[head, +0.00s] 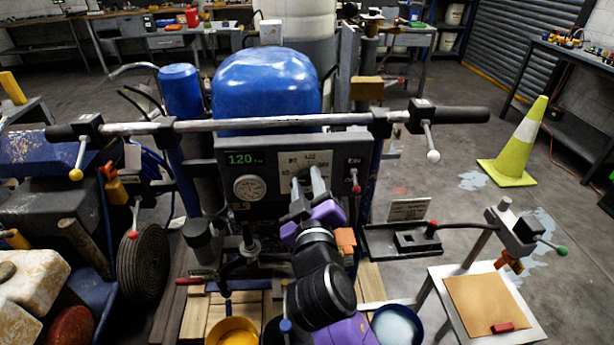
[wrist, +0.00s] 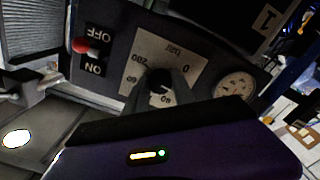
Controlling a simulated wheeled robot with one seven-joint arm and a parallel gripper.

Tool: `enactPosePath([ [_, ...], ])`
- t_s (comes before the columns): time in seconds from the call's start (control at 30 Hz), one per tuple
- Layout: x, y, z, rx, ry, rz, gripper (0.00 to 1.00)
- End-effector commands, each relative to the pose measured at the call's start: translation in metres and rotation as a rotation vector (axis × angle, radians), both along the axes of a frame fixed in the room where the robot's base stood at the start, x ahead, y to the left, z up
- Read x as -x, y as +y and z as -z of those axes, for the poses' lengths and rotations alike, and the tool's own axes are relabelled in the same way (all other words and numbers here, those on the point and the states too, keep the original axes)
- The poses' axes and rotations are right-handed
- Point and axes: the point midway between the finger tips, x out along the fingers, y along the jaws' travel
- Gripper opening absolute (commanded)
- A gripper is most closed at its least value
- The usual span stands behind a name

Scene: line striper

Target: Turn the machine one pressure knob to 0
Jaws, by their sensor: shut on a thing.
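The line striper's control panel (head: 238,176) faces me in the middle of the head view. It carries a green readout (head: 243,159) that shows 120, with small letters after it. In the wrist view, the pressure knob (wrist: 160,83) is small and black. It sits on a pale dial plate (wrist: 185,62) with marks that include 0 and 200. My gripper (head: 308,176) reaches the plate, and its fingers are shut on the knob from both sides. The fingers hide part of the knob and some marks, so I cannot tell exactly where it points.
A round gauge (head: 250,188) sits left of the plate in the head view. A red-tipped ON/OFF switch (wrist: 86,47) is near the plate. A long handlebar (head: 270,124) crosses above the panel. A yellow cone (head: 521,140) stands on open floor at right.

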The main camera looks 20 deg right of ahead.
Motion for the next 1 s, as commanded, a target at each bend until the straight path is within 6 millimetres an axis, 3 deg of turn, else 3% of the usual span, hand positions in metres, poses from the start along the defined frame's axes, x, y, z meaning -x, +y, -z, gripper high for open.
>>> enactPosePath([
  [0.6,0.0008,-0.0001,-0.0015,0.551,0.184,-0.001,0.00],
  [1.0,0.0007,-0.0001,0.0000,0.813,0.268,-0.002,0.00],
])
